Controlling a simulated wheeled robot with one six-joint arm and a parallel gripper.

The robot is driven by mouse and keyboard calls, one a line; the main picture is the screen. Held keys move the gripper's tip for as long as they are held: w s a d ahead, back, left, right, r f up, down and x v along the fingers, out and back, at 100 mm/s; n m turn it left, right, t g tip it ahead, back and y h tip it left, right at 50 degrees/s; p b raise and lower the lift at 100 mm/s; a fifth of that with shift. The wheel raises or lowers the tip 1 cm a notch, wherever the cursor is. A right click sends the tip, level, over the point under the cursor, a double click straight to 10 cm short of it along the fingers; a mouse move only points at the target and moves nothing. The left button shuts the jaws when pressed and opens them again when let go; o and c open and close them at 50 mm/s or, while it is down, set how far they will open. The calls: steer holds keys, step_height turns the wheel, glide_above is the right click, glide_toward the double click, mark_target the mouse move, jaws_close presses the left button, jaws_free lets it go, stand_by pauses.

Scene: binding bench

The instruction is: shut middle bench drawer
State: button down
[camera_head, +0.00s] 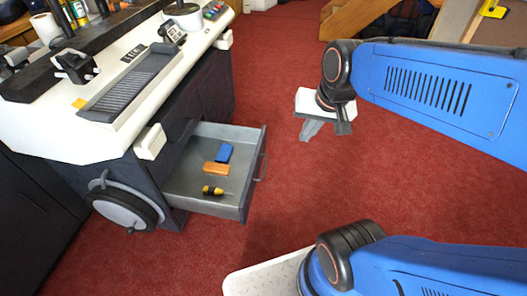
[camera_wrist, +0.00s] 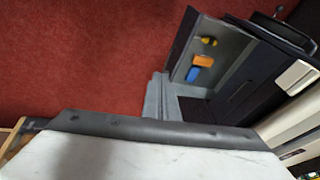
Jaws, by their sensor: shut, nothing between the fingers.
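The bench drawer (camera_head: 178,185) is pulled well out from the dark cabinet under the bench. Its front panel (camera_head: 254,178) has a bar handle (camera_head: 263,168). Inside lie a blue block (camera_head: 224,152), an orange block (camera_head: 215,169) and a yellow-and-black screwdriver (camera_head: 213,190). My gripper (camera_head: 309,134) is shut and empty, to the right of the drawer front and apart from it. The wrist view shows the open drawer (camera_wrist: 239,45) at upper right, with my grey fingers (camera_wrist: 158,98) near its front corner. The drawer's position among any others is hard to tell.
The pale bench top (camera_head: 50,135) carries a grey ribbed tray (camera_head: 128,85), a black clamp-like tool (camera_head: 76,66) and other tools. A round wheel-like part (camera_head: 122,210) is on the cabinet's near end. Red carpet (camera_head: 285,60) is clear around the drawer front.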

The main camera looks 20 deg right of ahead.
steer(key=w+d+f+m+g+y, duration=0.2)
steer(key=w+f+m+g, duration=0.1)
steer(key=w+f+m, duration=1.75)
steer(key=shift+n, duration=0.45)
steer(key=w+a+f, duration=0.1)
steer(key=f, duration=0.2)
steer(key=w+a+f, duration=0.2)
steer(key=f, duration=0.2)
steer(key=w+a+f, duration=0.1)
steer(key=f, duration=0.3)
steer(key=shift+w+a, duration=0.45)
steer(key=shift+a, duration=0.2)
steer(key=shift+a, duration=0.1)
steer(key=w+a, duration=0.7)
steer(key=a, duration=0.5)
steer(key=w+a, duration=0.7)
steer(key=a, duration=0.5)
steer(key=shift+a, duration=0.2)
steer(key=shift+w, duration=0.1)
